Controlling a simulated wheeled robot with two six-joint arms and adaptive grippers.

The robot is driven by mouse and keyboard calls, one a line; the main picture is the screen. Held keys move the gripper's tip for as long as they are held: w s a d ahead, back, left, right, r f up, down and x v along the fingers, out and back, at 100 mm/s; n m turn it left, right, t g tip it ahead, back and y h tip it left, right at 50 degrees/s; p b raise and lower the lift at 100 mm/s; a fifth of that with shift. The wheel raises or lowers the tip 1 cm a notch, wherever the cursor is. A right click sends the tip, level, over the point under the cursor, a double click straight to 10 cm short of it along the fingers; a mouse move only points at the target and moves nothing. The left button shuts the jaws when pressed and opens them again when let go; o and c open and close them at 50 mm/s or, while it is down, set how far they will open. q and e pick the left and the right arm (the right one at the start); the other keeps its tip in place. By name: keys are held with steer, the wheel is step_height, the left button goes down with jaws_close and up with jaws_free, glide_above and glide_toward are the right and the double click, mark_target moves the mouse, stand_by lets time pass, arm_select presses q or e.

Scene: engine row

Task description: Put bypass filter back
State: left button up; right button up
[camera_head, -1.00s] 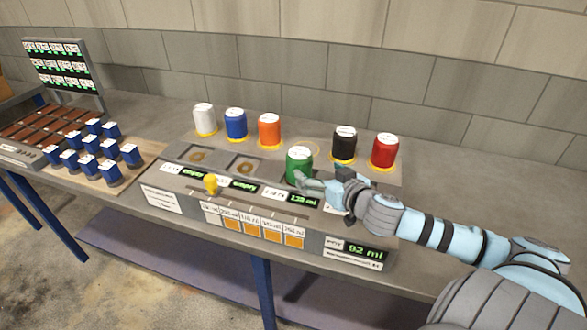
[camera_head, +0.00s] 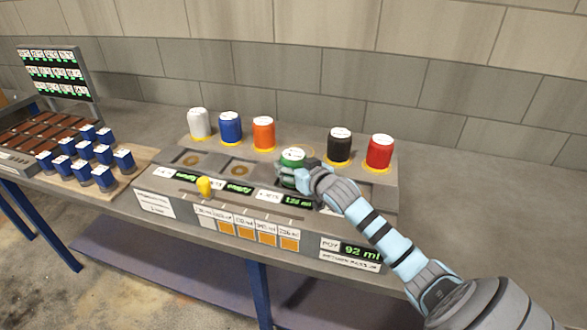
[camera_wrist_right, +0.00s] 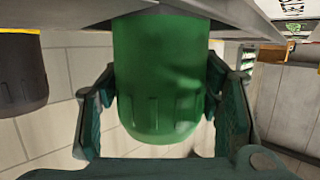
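A green filter (camera_head: 292,170) with a white top stands upright at the third place on the grey console (camera_head: 152,206), near its front. My right gripper (camera_head: 303,176) is at its right side in the head view. In the right wrist view the green filter (camera_wrist_right: 160,80) fills the space between the two fingers (camera_wrist_right: 160,90). The fingers lie close along both sides of it; whether they press on it I cannot tell. An empty yellow ring (camera_head: 309,145) shows in the back row between the orange filter (camera_head: 263,132) and the black filter (camera_head: 339,146). My left gripper is out of view.
White (camera_head: 199,124), blue (camera_head: 230,127) and red (camera_head: 380,152) filters also stand in the back row. Two front places on the left are empty. A yellow knob (camera_head: 204,187) stands up at the front. Several small blue parts (camera_head: 103,177) stand on a board at left.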

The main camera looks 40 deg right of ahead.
steer(key=c, duration=0.9)
steer(key=shift+r, duration=0.1)
